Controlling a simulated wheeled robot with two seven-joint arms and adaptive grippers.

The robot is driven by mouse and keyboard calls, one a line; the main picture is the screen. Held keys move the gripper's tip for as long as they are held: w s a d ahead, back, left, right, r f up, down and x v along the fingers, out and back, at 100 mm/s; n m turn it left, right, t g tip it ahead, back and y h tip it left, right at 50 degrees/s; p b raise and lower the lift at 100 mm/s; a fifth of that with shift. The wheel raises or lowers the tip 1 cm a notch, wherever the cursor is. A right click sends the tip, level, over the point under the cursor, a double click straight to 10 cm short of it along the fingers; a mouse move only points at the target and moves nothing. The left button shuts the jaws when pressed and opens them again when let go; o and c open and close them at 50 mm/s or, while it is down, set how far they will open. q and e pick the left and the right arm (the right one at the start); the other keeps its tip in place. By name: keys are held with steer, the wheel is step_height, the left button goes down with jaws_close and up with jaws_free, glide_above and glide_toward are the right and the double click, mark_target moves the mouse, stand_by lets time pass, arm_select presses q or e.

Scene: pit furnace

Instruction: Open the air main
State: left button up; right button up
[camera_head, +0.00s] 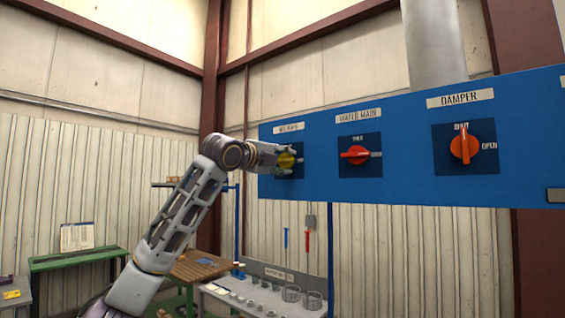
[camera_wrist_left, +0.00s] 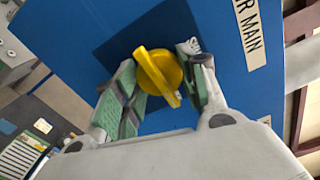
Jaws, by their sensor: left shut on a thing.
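The yellow knob (camera_head: 286,160) sits on a dark square plate at the left end of the blue panel, under a small white label that is too blurred to read in the head view. My left gripper (camera_head: 287,160) reaches it from the left and is shut on it, hiding part of it. In the left wrist view the yellow knob (camera_wrist_left: 160,75) lies between my two finger pads (camera_wrist_left: 160,90), its raised bar running roughly along the nearby label's lettering. That label (camera_wrist_left: 249,32) is cut off and ends in "R MAIN". My right gripper is out of view.
The blue panel (camera_head: 400,189) also carries a red water main knob (camera_head: 355,155) and an orange damper knob (camera_head: 465,144) pointing at "SHUT". Below are a bench with small containers (camera_head: 262,295) and a green table (camera_head: 80,259). Air before the panel's right part looks clear.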

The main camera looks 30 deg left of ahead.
arm_select(q)
steer(key=shift+d+f+m, duration=0.1)
steer(key=shift+f+m, duration=0.05)
steer(key=shift+m, duration=0.15)
steer(key=o, duration=1)
steer(key=shift+o, duration=0.2)
steer(key=shift+s, duration=0.1)
steer(key=s+a, duration=0.1)
steer(key=s, duration=1)
steer(key=shift+s, duration=0.4)
